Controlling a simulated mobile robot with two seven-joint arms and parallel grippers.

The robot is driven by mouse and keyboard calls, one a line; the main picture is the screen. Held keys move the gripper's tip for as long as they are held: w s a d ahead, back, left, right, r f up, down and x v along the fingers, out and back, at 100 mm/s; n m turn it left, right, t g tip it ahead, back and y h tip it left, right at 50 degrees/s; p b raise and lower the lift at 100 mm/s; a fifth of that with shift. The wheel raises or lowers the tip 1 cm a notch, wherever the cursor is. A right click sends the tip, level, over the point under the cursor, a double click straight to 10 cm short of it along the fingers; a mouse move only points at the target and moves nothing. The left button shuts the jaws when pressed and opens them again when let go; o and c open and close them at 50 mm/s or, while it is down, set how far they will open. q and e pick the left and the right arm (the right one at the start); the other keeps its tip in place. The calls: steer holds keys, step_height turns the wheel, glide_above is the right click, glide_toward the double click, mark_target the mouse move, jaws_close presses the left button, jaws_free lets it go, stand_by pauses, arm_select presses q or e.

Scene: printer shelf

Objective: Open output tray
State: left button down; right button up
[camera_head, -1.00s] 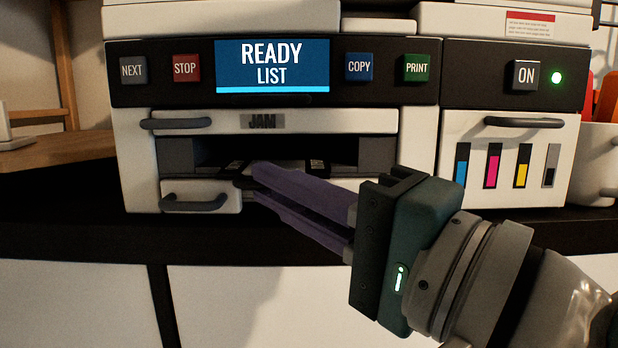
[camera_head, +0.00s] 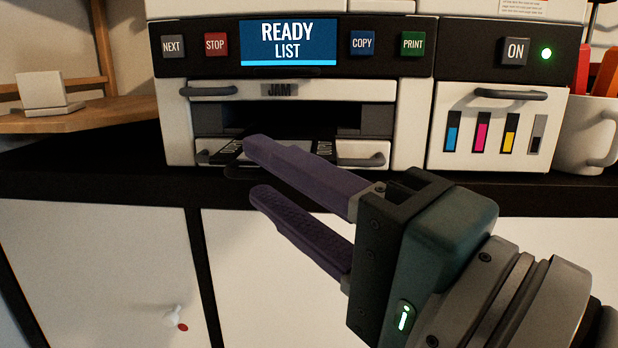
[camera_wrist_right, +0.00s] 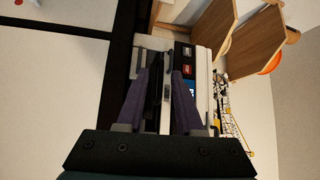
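The printer (camera_head: 175,110) stands on a dark counter, its screen reading "READY LIST". Low in its front is a dark recess (camera_head: 290,118) with the output tray (camera_head: 233,157) below it. The tray's dark front lip shows at the counter edge between two grey handles; my purple fingers hide part of it, so I cannot tell how far out it stands. My right gripper (camera_head: 250,170) is open, its fingertips apart just in front of the tray, with nothing seen between them. It also shows in the right wrist view (camera_wrist_right: 158,85). My left gripper is not in view.
A grey handle (camera_head: 208,90) sits on the JAM panel and another (camera_head: 510,94) on the ink door. A white mug (camera_head: 585,135) stands close to the printer's right side. A wooden shelf (camera_head: 85,118) is at left. White cabinet fronts (camera_head: 100,250) lie below the counter.

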steer(key=b+v, duration=0.4)
steer(key=v, duration=0.6)
